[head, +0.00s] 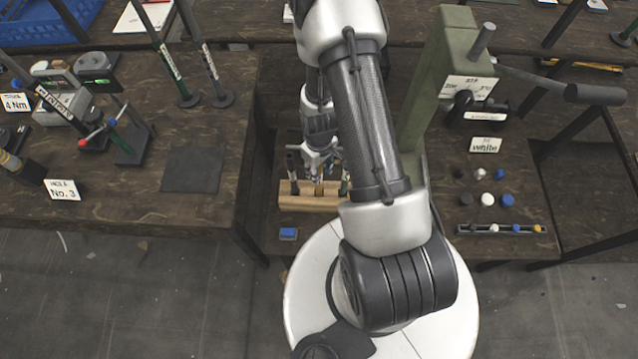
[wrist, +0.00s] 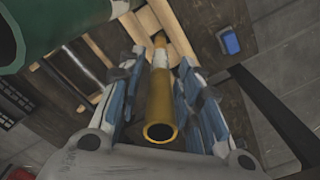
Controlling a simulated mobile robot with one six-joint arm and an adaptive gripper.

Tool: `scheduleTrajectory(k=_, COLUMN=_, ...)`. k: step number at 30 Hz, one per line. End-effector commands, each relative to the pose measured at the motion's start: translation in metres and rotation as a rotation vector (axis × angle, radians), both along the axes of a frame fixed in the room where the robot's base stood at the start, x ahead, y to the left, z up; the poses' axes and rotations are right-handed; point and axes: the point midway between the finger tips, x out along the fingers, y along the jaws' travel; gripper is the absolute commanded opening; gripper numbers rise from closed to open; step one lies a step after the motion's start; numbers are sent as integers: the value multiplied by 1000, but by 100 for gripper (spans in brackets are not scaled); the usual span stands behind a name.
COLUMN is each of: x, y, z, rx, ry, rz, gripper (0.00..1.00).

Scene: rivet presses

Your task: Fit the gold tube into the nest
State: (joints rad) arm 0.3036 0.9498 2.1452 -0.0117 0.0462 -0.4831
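The gold tube (wrist: 165,95) stands in a slatted wooden rack (head: 300,202), its open end toward the wrist camera and a pale band farther down. It shows only narrowly in the head view (head: 319,188). My gripper (wrist: 160,75) is around it, one blue-grey finger on each side, with a thin gap seeming to show between fingers and tube. My gripper also shows above the rack in the head view (head: 318,165). I cannot make out the nest; my arm hides part of the green press (head: 432,85).
A green tube (wrist: 50,30) stands close beside my gripper, and a dark tube (head: 292,172) is at the rack's left end. A blue block (head: 288,234) lies in front of the rack. Several small caps (head: 487,199) and a "white" card (head: 486,145) are on the right.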

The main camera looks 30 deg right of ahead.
Motion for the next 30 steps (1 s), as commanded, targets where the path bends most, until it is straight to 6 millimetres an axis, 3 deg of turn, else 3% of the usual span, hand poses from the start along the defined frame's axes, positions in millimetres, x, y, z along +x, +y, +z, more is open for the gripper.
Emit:
scheduleTrajectory(k=13, x=0, y=0, z=0, rx=0, ry=0, rz=0, gripper=0)
scheduleTrajectory(k=30, x=0, y=0, z=0, rx=0, ry=0, rz=0, gripper=0)
